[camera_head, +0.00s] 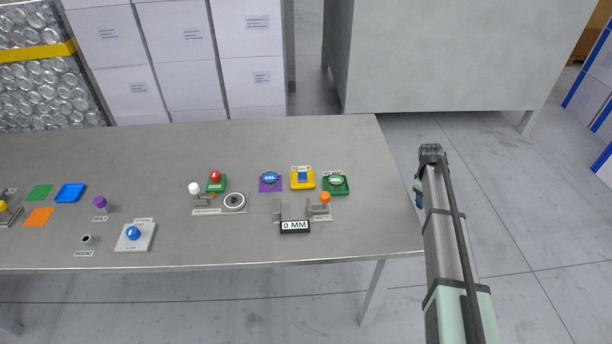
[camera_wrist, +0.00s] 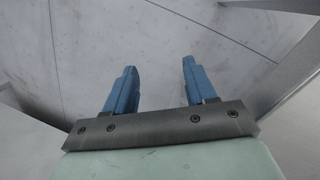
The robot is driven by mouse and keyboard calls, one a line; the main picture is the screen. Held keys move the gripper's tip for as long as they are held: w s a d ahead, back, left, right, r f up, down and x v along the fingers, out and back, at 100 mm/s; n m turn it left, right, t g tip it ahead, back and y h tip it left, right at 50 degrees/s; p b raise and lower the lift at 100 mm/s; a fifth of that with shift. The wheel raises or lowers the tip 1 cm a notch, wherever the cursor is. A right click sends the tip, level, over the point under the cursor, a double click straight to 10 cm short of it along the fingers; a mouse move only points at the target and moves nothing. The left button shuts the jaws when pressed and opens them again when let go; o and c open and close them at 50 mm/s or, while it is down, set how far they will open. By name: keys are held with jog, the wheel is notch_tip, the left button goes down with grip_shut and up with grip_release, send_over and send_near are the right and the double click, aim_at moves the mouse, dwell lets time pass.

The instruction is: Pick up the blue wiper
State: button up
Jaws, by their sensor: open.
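A flat blue square with a raised-looking edge (camera_head: 70,193) lies at the left of the grey table; it may be the blue wiper, but it is too small to be sure.
The table (camera_head: 130,160) also carries a purple knob (camera_head: 100,203), a blue ball on a white plate (camera_head: 134,233), a red button (camera_head: 215,177), several labelled coloured pads, and a gauge reading 0 MM (camera_head: 295,227). White cartons (camera_head: 180,60) stand behind. The table's back strip is clear.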

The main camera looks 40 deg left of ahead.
jog(key=w+a+r+n, duration=0.1)
jog(key=w+a+r, duration=0.2)
jog(key=a+r, duration=0.4)
notch_tip(320, 180, up, 15)
jog(key=n+g+y, duration=0.2)
jog(key=n, duration=0.9)
send_over(302, 169)
notch_tip(302, 169, down, 14)
jog(key=shift+r, duration=0.2)
jog(key=shift+c, duration=0.2)
grip_shut()
